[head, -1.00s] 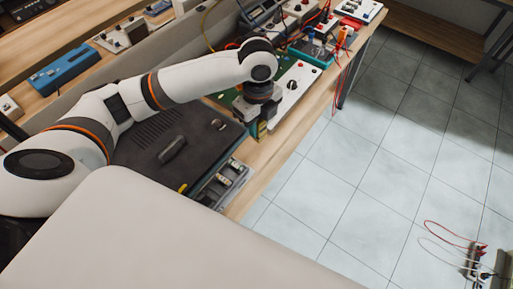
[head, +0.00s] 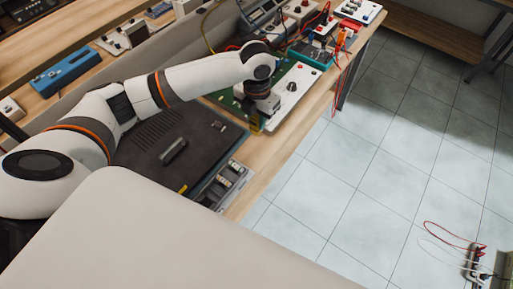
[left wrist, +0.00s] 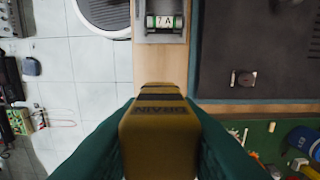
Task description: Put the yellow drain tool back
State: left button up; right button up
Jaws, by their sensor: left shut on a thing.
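The yellow drain tool (left wrist: 160,125), marked DRAIN, fills the middle of the left wrist view between two green fingers. My left gripper (left wrist: 162,145) is shut on it. In the head view the left gripper (head: 263,112) is low over the bench near its front edge, beside the green circuit board, and mostly hides the tool. Whether the tool touches the bench cannot be told. My right gripper is not in view.
A grey tray (head: 226,182) with small fuse-like parts lies along the bench edge; it also shows in the left wrist view (left wrist: 141,22). A dark mat (head: 170,145) lies left of it. A white panel (head: 292,90) and instruments stand beyond. Tiled floor is right.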

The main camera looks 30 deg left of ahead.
pick_arm(q)
notch_tip(320, 180, down, 9)
jog(key=shift+f+p, duration=0.15)
jog(key=shift+p, duration=0.75)
jog(key=shift+f, duration=0.2)
jog(key=shift+f, duration=0.1)
jog(key=shift+f, duration=0.1)
jog(key=o, duration=1)
jog(key=shift+c, duration=0.2)
jog(key=shift+r, duration=0.3)
notch_tip(320, 180, up, 12)
jog(key=shift+f+b, duration=0.1)
jog(key=shift+b, duration=0.75)
